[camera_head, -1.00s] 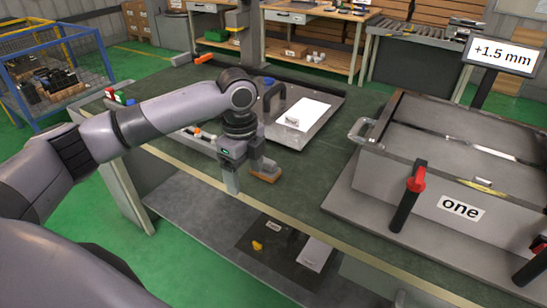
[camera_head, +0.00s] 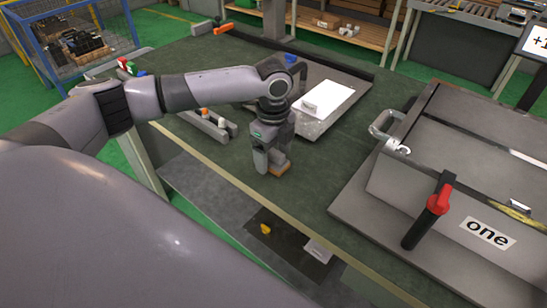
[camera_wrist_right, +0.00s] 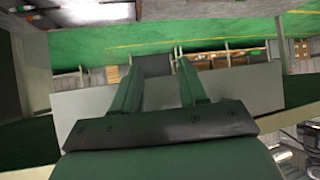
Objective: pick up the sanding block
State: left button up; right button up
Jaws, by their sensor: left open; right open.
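The sanding block, with a brown-orange base (camera_head: 281,168), is on the green bench top near the front edge. My left gripper (camera_head: 270,164) points down right at the block and hides most of it. It is open; I cannot tell whether its fingers touch the block. My right gripper (camera_wrist_right: 158,78) shows only in the right wrist view, open, with nothing between its fingers.
A grey plate with a white sheet (camera_head: 324,100) lies behind the left gripper. A rail with small parts (camera_head: 207,122) is to its left. Bare bench lies between.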

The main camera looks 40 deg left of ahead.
aim_at(273, 150)
pick_arm(q)
jog(key=shift+f, duration=0.25)
jog(key=c, duration=1.2)
jog(key=shift+r, duration=0.2)
notch_tip(273, 150, up, 20)
jog(key=shift+f, duration=0.15)
jog(key=shift+o, duration=1.3)
jog(key=shift+c, duration=0.4)
